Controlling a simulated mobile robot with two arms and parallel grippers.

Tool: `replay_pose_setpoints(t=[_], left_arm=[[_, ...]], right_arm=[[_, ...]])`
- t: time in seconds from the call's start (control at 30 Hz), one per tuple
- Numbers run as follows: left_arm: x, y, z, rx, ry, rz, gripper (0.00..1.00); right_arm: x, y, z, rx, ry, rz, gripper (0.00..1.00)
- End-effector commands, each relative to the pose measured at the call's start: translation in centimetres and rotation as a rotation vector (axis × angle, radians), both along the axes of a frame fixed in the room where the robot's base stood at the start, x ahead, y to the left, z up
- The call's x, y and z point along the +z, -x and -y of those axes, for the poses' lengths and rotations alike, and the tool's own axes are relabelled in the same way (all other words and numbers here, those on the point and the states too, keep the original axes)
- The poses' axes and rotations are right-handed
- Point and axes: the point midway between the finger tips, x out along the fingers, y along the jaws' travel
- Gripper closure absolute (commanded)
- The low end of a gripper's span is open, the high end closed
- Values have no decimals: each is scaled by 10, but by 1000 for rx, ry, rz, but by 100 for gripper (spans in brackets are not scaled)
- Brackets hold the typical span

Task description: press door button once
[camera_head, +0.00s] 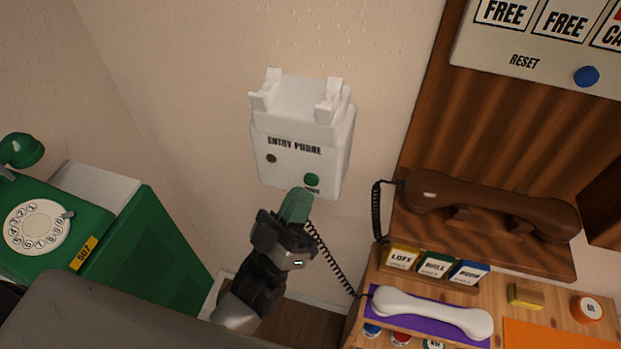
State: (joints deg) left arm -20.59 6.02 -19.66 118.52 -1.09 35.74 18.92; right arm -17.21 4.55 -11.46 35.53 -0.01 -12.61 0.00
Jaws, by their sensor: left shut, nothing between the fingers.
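The white entry phone (335,150) is on the wall, with the label "ENTRY PHONE" and an empty cradle on top. Its green door button (312,179) is at the lower right of its front, with a word below that is partly hidden. A small brown dot (271,158) is on the left of the front. My left gripper (298,203) is shut and empty, its greenish fingertips just below and left of the green button. I cannot tell whether they touch the phone. My right gripper is out of view.
A white handset (432,312) lies on a purple mat (480,341) on the wooden desk, its coiled cord near my gripper. A brown handset (490,203) hangs at right. A green dial phone (95,222) stands at left. A panel with a blue button (586,76) is at upper right.

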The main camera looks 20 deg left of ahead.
Motion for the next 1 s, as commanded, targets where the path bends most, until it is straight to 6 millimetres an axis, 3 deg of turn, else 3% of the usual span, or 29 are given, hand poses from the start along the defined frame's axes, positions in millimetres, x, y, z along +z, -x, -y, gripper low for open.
replay_pose_setpoints(t=[1.0], left_arm=[[0, -10, 0, 0, 0, 0, 100]], right_arm=[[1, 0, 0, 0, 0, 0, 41]])
